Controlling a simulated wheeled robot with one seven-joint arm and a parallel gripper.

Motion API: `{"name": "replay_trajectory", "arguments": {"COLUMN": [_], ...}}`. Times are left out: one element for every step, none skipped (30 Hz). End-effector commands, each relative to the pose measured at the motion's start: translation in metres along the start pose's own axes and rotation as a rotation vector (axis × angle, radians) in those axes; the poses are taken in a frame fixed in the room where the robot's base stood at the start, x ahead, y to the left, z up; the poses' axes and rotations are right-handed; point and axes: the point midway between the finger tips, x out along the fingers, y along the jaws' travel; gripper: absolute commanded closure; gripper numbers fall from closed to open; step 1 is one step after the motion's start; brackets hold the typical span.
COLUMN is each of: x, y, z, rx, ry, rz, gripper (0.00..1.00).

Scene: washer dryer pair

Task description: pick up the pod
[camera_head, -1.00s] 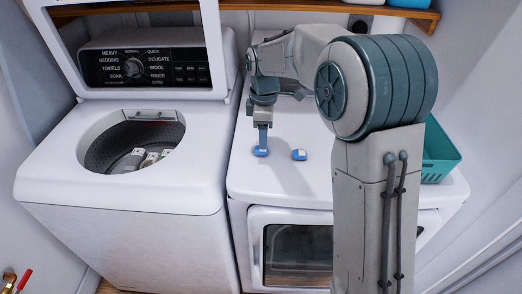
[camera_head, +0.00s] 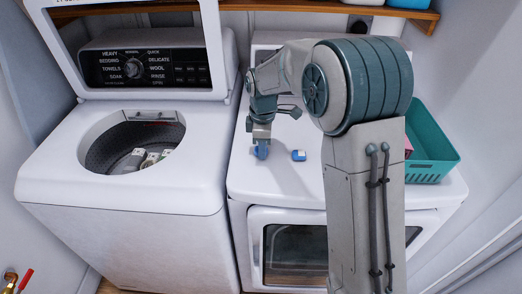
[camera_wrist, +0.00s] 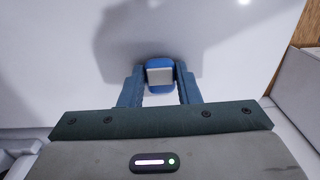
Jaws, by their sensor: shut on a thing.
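A small blue pod with a pale top (camera_wrist: 160,75) is between the two fingers of my gripper (camera_head: 261,151), seen close up in the wrist view. My gripper is shut on it, with one finger on each side. It is at the front left of the white dryer top (camera_head: 283,182); whether the pod still touches that surface is hard to tell. A second blue pod (camera_head: 299,155) lies on the dryer top a little to the right, apart from my gripper.
The washer (camera_head: 120,200) stands open on the left, with several light items in its drum. A teal basket (camera_head: 430,155) holding something pink sits on the dryer's right side. A wooden shelf (camera_head: 300,8) runs along the back wall.

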Motion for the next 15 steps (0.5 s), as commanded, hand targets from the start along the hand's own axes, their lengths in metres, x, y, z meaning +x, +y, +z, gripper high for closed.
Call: {"name": "replay_trajectory", "arguments": {"x": [0.0, 0.0, 0.0, -0.001, -0.001, -0.003, -0.004, -0.006, -0.009, -0.012, -0.016, -0.021, -0.026, -0.031, -0.039], "y": [0.0, 0.0, 0.0, 0.0, 0.0, 0.0, 0.0, 0.001, 0.001, 0.001, 0.001, 0.001, 0.001, 0.001, 0.001], "z": [0.0, 0.0, 0.0, 0.0, 0.0, 0.0, 0.0, 0.0, 0.0, 0.0, 0.0, 0.0, 0.0, 0.0, 0.0], "rx": [0.0, 0.0, 0.0, 0.0, 0.0, 0.0, 0.0, 0.0, 0.001, 0.001, 0.001, 0.001, 0.001, 0.001, 0.001], "ry": [0.0, 0.0, 0.0, 0.0, 0.0, 0.0, 0.001, 0.001, 0.001, 0.001, 0.001, 0.001, 0.002, 0.002, 0.002], "rz": [0.0, 0.0, 0.0, 0.0, 0.001, 0.001, 0.001, 0.002, 0.003, 0.003, 0.003, 0.004, 0.005, 0.005, 0.005], "gripper": [0.92, 0.92, 0.92, 0.92, 0.92, 0.92, 0.92, 0.92, 0.92, 0.92, 0.92, 0.92, 0.92, 0.92, 0.92]}}
